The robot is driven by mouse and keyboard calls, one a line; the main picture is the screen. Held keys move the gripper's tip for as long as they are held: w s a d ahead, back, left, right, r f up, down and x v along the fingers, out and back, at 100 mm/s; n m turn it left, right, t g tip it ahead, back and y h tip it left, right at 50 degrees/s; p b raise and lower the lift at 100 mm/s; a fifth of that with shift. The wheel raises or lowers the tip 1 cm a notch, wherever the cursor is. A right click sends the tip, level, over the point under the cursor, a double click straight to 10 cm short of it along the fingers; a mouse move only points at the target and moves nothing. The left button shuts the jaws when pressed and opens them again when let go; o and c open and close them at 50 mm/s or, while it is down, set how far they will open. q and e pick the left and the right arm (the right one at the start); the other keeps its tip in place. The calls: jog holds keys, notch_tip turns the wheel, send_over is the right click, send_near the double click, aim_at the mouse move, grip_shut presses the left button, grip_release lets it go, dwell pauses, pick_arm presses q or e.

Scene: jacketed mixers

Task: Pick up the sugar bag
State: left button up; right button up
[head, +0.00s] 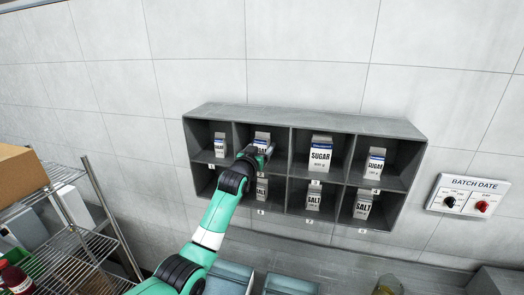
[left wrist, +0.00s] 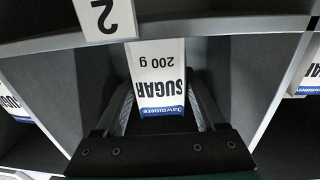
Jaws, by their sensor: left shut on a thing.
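The sugar bag (head: 261,138), white with a blue top band and marked 200 g in the left wrist view (left wrist: 160,77), stands in the second upper compartment of the grey wall shelf (head: 300,113). My left gripper (head: 262,151) reaches into that compartment. In the left wrist view its fingers (left wrist: 160,108) lie along both sides of the bag and are shut on it. The arm and gripper hide the bag's lower part in the head view. My right gripper is not in view.
Other sugar bags stand in the neighbouring upper compartments, including a larger one (head: 320,155) to the right. Salt bags (head: 313,198) stand in the lower row. Compartment walls are close on both sides. A batch date panel (head: 473,196) hangs at right; a wire rack (head: 85,245) stands at left.

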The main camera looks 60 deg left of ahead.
aim_at(261, 138)
pick_arm(q)
jog(key=shift+r, duration=0.1)
jog(key=shift+r, duration=0.6)
jog(key=shift+s+d+r+b, duration=0.1)
jog(key=shift+r+b, duration=0.2)
jog(key=shift+r, duration=0.25)
jog(key=shift+s+d+r+b, duration=0.1)
jog(key=shift+r+b, duration=0.2)
jog(key=shift+r, duration=0.2)
jog(key=v, duration=0.6)
jog(key=shift+r, duration=0.15)
jog(key=p+v, duration=0.9)
jog(key=v, duration=0.2)
jog(key=shift+d, duration=0.25)
jog(key=shift+s, duration=0.15)
